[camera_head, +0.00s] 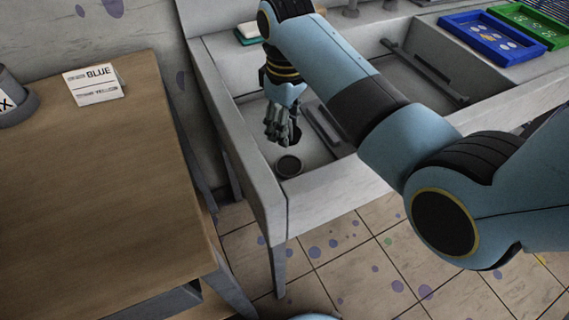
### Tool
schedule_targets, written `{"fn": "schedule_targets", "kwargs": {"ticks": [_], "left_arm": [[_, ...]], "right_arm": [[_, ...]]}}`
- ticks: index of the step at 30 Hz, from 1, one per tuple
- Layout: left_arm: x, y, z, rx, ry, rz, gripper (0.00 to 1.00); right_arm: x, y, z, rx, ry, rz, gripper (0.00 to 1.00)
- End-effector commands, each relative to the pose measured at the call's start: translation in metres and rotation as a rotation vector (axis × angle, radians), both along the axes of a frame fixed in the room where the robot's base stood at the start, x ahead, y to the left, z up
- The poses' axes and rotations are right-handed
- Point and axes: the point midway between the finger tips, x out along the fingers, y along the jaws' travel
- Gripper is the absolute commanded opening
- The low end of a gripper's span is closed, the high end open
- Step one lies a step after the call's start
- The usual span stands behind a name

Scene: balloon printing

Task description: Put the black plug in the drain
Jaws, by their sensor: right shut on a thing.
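My right arm reaches over a grey sink (250,132). Its gripper (281,136) points down into the left basin. It is shut on a dark thing at its fingertips, which looks like the black plug (297,135); the fingers hide part of it. The drain (289,165) shows as a dark round opening with a grey rim in the basin floor, just below and slightly right of the fingertips. The plug appears apart from the drain, though its exact height is hard to tell. My left gripper is not in view.
A wooden table (95,190) on the left bears a BLUE/YELLOW card (95,84). A soap-like block (250,31) sits on the sink's back ledge. Blue (492,38) and green (527,20) trays stand at right. A dark bar (425,72) lies in the sink.

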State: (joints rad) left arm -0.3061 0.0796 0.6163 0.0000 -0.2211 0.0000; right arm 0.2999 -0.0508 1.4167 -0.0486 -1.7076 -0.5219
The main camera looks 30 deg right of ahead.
Motion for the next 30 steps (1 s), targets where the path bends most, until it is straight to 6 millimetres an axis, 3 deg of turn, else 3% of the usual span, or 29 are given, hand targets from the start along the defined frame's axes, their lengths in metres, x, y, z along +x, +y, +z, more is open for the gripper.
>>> {"fn": "schedule_targets", "kwargs": {"ticks": [6,18,30], "left_arm": [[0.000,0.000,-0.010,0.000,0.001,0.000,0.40],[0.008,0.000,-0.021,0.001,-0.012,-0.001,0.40],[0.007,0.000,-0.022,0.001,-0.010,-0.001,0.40]], "right_arm": [[-0.001,0.000,-0.042,0.000,0.004,0.000,0.08],[-0.001,0.000,-0.095,0.000,0.002,0.000,0.08],[-0.001,0.000,-0.102,-0.001,0.001,0.000,0.08]]}}
